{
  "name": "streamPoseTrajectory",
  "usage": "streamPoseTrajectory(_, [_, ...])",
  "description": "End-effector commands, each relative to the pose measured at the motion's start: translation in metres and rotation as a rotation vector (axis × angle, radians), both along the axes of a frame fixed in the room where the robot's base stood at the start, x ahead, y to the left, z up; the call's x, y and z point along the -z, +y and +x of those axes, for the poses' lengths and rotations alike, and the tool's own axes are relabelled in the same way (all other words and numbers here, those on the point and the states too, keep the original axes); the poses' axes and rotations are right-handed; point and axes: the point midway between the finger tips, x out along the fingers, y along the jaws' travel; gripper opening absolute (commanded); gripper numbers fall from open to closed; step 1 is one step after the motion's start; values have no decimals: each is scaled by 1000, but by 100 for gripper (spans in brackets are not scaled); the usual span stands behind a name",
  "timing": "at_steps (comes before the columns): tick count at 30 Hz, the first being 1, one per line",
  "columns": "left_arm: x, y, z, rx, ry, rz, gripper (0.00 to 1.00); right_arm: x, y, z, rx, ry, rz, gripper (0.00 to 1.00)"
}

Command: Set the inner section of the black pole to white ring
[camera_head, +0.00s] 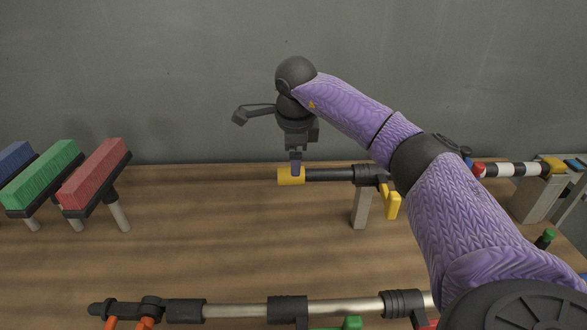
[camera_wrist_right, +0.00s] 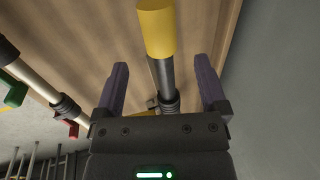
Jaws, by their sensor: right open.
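The black pole (camera_head: 330,174) lies level above the table, with a yellow end (camera_head: 291,176) at left and a black clamp with a yellow lever (camera_head: 391,203). My arm hides its middle. At right, in line with it, a section with black and white bands (camera_head: 500,169) shows, with red near the arm; I cannot tell which band is the white ring. My right gripper (camera_head: 296,166) is open at the yellow end. In the right wrist view its fingers (camera_wrist_right: 163,75) stand either side of the pole, apart from it. My left gripper is not in view.
A silver pole (camera_head: 345,307) with black clamps, orange parts and a green lever (camera_head: 351,323) lies along the front. Blue, green (camera_head: 45,172) and red (camera_head: 95,172) brushes stand at left. A grey stand (camera_head: 537,200) is at right. The table's left middle is clear; a wall stands behind.

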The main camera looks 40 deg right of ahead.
Motion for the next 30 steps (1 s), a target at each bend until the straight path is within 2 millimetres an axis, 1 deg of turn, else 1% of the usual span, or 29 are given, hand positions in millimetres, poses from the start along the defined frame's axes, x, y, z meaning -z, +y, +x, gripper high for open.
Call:
streamPoseTrajectory(1, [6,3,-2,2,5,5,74,17,-2,2,2,6,0,92])
streamPoseTrajectory(3, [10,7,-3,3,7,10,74,32,-4,5,1,5,2,92])
streamPoseTrajectory(7, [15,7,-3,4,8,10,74,53,-8,10,1,3,1,92])
streamPoseTrajectory(11, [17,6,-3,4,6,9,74,61,-10,12,0,0,1,92])
streamPoseTrajectory(17, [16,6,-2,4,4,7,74,61,-10,12,-1,-1,1,92])
streamPoseTrajectory(18, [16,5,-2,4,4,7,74,61,-10,12,-1,-1,1,90])
streamPoseTrajectory(20, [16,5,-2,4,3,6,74,61,-10,12,-1,-1,1,77])
streamPoseTrajectory(21, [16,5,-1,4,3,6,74,61,-10,12,-1,-1,1,69])
streamPoseTrajectory(26, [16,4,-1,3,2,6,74,61,-10,12,-1,-1,1,35])
streamPoseTrajectory(27, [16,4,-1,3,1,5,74,61,-10,12,-1,-1,1,26])
streamPoseTrajectory(29, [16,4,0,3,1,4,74,61,-10,12,-1,-1,1,14])
streamPoseTrajectory(30, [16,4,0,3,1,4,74,61,-10,12,-1,-1,1,5])
